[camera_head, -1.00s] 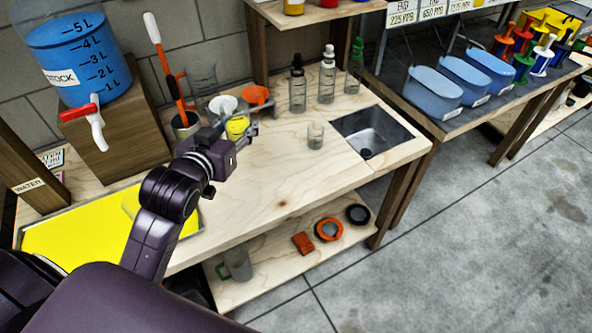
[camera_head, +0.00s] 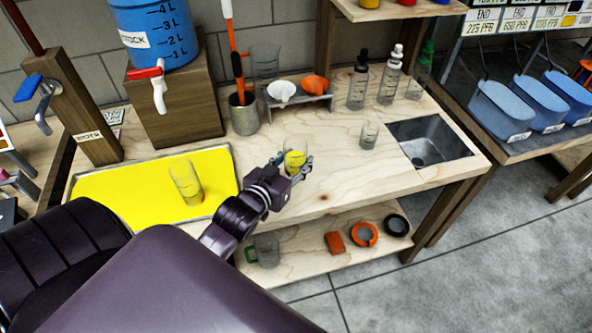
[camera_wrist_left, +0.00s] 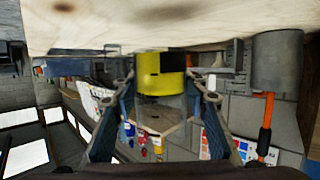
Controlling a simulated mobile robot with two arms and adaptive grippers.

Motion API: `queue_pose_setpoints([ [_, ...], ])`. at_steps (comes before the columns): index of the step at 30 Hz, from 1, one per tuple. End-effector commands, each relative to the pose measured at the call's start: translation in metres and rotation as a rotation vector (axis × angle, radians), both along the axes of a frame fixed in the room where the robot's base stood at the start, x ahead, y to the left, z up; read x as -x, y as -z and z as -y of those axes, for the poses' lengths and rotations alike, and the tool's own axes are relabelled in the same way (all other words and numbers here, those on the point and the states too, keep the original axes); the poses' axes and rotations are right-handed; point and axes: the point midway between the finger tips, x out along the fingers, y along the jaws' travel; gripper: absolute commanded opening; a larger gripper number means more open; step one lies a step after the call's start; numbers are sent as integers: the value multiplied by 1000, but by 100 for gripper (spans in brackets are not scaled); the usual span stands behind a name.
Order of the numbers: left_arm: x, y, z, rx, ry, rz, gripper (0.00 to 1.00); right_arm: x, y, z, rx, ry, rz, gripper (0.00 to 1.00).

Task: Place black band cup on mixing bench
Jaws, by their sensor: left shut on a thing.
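A small clear cup (camera_head: 293,159) with yellow in its lower part is in my left gripper (camera_head: 297,168) above the front middle of the mixing bench (camera_head: 345,180). In the left wrist view, which is upside down, the cup (camera_wrist_left: 150,74) shows yellow with a black patch between the fingers of my left gripper (camera_wrist_left: 163,98). Its yellow end is close to the bench top (camera_wrist_left: 120,25); I cannot tell whether it touches. My right gripper is not in view.
An empty small beaker (camera_head: 368,135) stands near the sink (camera_head: 430,143). A rack with funnels (camera_head: 299,99) and dropper bottles stand behind. Bare wood lies right of the gripper.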

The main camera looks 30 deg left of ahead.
Motion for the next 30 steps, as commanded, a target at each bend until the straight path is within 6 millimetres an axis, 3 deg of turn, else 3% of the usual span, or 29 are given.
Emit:
queue_pose_setpoints([
  [8, 1, 38, 0, 1, -1, -3, 8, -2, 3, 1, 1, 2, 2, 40],
  [21, 0, 44, 0, 0, 0, -1, 8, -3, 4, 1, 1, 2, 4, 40],
  [22, 0, 45, 0, 0, 0, -3, 41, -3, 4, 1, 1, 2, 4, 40],
  [27, 1, 44, 0, 0, 0, -3, 58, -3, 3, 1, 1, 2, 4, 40],
  [30, 1, 44, 0, 0, 0, -3, 58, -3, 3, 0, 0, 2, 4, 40],
])
